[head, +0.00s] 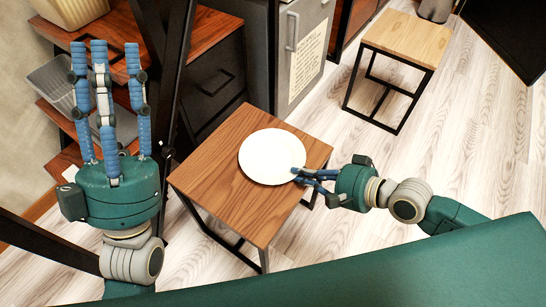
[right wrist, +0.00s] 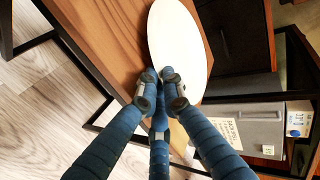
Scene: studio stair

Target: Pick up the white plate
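The white plate (head: 270,155) is round and flat, over the top of a small wooden table (head: 215,175). It also shows in the right wrist view (right wrist: 178,40). My right gripper (head: 298,175) is at the plate's right rim. Its blue fingers come together there, and in the right wrist view the fingertips (right wrist: 160,80) overlap the rim and look closed on it. The underside of the plate and the lower finger's contact are hidden. My left gripper (head: 104,50) is open and empty, fingers pointing up in the picture, left of the table and apart from it.
A wooden stool (head: 410,38) with a black frame stands at the back right. A green surface (head: 400,265) fills the front. Pale floor lies clear at right.

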